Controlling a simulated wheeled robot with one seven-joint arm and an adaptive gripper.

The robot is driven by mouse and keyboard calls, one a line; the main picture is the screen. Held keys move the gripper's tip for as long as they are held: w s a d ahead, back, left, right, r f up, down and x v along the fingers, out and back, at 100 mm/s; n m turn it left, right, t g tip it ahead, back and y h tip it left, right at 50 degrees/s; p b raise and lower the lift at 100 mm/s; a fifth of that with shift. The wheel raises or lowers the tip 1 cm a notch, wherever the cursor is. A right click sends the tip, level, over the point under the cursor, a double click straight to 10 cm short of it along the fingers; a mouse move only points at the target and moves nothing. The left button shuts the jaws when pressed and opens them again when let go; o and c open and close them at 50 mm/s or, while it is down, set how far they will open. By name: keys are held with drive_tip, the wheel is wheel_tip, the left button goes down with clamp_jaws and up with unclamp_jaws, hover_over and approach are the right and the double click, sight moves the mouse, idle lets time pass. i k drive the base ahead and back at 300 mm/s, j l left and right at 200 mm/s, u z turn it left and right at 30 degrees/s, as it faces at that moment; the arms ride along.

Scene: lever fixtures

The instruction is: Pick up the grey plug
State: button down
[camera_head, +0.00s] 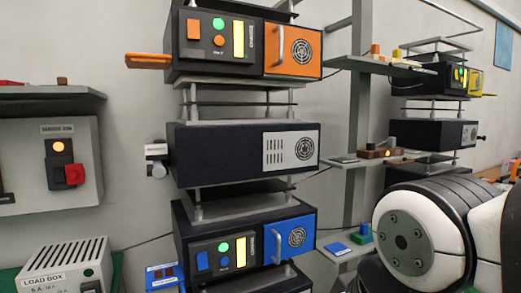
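I cannot tell for sure which thing is the grey plug. A small dark-grey block (392,141) stands at the right end of a brown base (378,152) with a lit orange light, on the middle shelf right of centre. A light-grey round piece (158,171) sits at the left side of the middle dark box (248,153). My gripper is out of view. White and dark links of my arm fill the lower right and hide part of the shelves behind.
Stacked units fill the centre, orange-fronted (292,50) above and blue-fronted (292,238) below. A blue block on a green base (361,239) is on a lower shelf. A wall box with a red knob (74,174) and a load box (66,265) stand left.

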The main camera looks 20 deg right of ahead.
sight(392, 142)
drive_tip(key=z, duration=1.2)
